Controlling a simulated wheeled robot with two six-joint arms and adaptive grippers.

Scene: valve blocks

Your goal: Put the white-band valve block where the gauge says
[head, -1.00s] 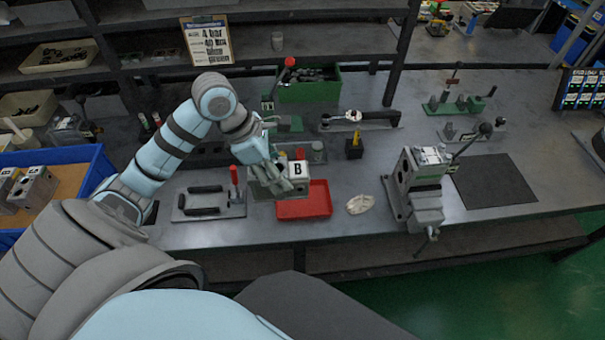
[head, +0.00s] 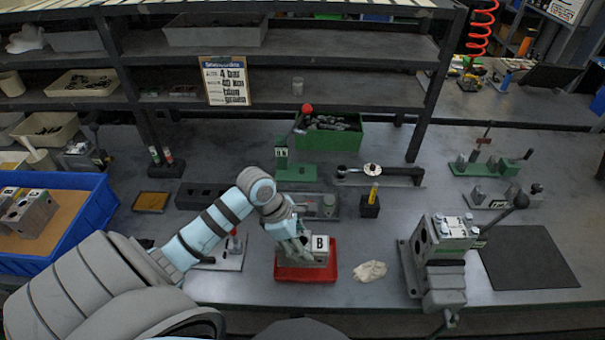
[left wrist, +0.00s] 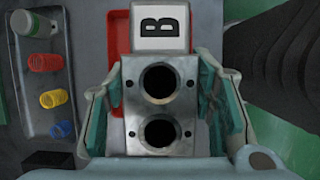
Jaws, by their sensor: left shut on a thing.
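A grey metal valve block (left wrist: 161,105) with two round bores is held between the fingers of my left gripper (left wrist: 163,112). A white face lettered B (left wrist: 160,22) is at its far end; it also shows in the head view (head: 320,244). The block is over the red tray (head: 290,273); I cannot tell whether it touches the tray floor. My left gripper (head: 297,246) points down at the tray. A round white dial (head: 372,169) sits on a bar fixture behind; its reading is too small to tell. My right gripper is not in view.
A blue crate (head: 98,209) with grey blocks (head: 27,213) stands at left. A vice (head: 442,250) with a lever is right, beside a dark mat (head: 527,256). A crumpled rag (head: 370,271) lies right of the tray. A green bin (head: 345,140) is behind.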

